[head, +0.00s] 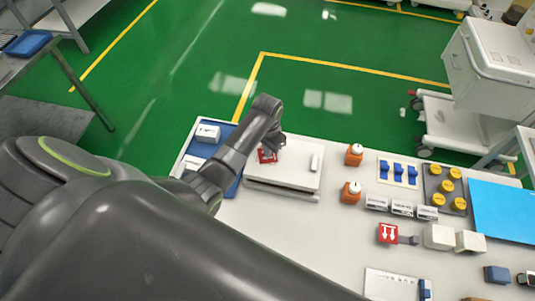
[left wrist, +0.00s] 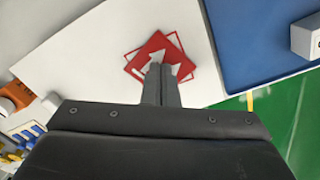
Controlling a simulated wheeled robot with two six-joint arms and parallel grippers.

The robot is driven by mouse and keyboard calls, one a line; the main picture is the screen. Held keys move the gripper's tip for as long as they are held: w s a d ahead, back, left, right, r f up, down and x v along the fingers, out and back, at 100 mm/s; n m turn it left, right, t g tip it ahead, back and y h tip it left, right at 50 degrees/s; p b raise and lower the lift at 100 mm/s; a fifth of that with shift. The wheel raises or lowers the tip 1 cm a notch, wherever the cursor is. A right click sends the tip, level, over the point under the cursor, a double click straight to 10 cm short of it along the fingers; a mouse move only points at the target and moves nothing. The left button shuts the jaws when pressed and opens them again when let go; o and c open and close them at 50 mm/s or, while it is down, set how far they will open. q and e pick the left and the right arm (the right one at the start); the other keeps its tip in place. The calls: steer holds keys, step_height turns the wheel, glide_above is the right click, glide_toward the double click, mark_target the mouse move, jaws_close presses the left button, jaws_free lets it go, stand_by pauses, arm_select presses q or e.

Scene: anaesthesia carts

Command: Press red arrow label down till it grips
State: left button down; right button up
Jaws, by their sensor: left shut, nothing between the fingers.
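The red label with white arrows (left wrist: 158,52) lies on the top of a flat white case (head: 295,160). In the left wrist view it lies over a thin red outline, turned relative to it. The label also shows in the head view (head: 266,156), partly hidden by my left gripper. My left gripper (left wrist: 160,68) is shut and empty, its fingertips over the label's lower part. I cannot tell whether the tips touch it. In the head view the gripper (head: 272,148) is at the case's left part. My right gripper is not in view.
Another red arrow piece (head: 388,233) with a grey tab, yellow-capped items (head: 459,205) and a blue sheet (head: 505,210) lie further right.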

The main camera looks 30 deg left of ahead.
arm_select(q)
step_height(320, 180, up, 2)
steer(key=shift+r+p, duration=0.25)
steer(key=shift+p, duration=0.8)
steer(key=shift+r, duration=2.25)
